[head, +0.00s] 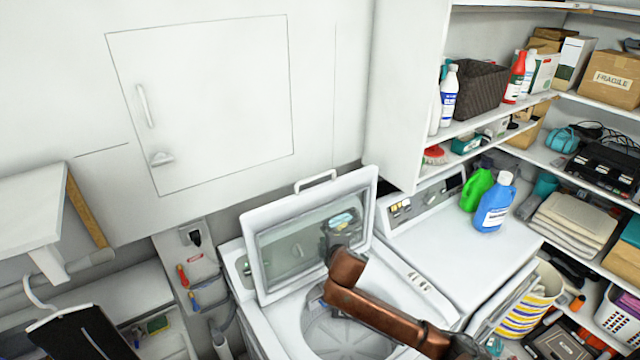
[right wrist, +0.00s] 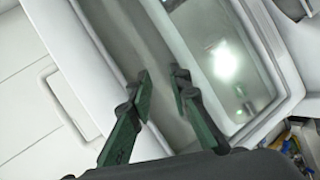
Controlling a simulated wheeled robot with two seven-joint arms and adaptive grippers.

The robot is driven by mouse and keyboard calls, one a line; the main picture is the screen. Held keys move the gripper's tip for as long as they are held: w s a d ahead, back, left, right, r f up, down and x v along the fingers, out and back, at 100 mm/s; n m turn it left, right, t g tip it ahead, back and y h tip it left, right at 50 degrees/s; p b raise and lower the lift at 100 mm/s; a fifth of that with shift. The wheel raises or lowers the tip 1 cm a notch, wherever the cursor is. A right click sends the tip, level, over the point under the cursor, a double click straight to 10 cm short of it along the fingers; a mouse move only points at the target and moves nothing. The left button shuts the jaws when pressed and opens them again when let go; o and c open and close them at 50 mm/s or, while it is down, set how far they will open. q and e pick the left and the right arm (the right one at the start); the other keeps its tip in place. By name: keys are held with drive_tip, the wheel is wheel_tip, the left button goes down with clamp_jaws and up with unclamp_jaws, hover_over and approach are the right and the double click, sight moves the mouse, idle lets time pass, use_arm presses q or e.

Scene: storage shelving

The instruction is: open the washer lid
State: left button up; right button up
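The washer lid (head: 270,215), a white frame with a glass window, stands raised and tilted up in the head view. A handle (head: 315,179) is on its top edge. The washer (head: 262,318) below shows its open drum (head: 345,335), partly hidden by my right arm. My right gripper (head: 340,228) is in front of the lid's right part, over the drum opening. In the right wrist view my right gripper (right wrist: 162,76) has its two fingers apart with nothing between them. The lid's glass (right wrist: 222,55) shows beyond them; I cannot tell whether they touch it. My left gripper is out of view.
A dryer (head: 450,235) stands right of the washer, with a green bottle (head: 476,188) and blue bottle (head: 494,205) on top. A white cabinet door (head: 205,100) is on the wall behind. Filled shelves (head: 480,120) line the right. A striped basket (head: 530,300) stands at lower right.

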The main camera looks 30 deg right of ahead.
sight(320, 177)
drive_tip(key=w+d+r+n+t+h, duration=0.1)
drive_tip(key=w+r, duration=0.2)
drive_tip(key=r, duration=0.5)
drive_tip(key=w+d+r+n+t, duration=0.1)
drive_tip(key=w+r, duration=0.2)
drive_tip(key=r, duration=0.5)
drive_tip(key=p+x, duration=0.2)
drive_tip(key=x, duration=0.5)
drive_tip(key=shift+w+d+r, duration=0.15)
drive_tip(key=shift+w+d, duration=0.1)
drive_tip(key=shift+c, duration=0.7)
clamp_jaws()
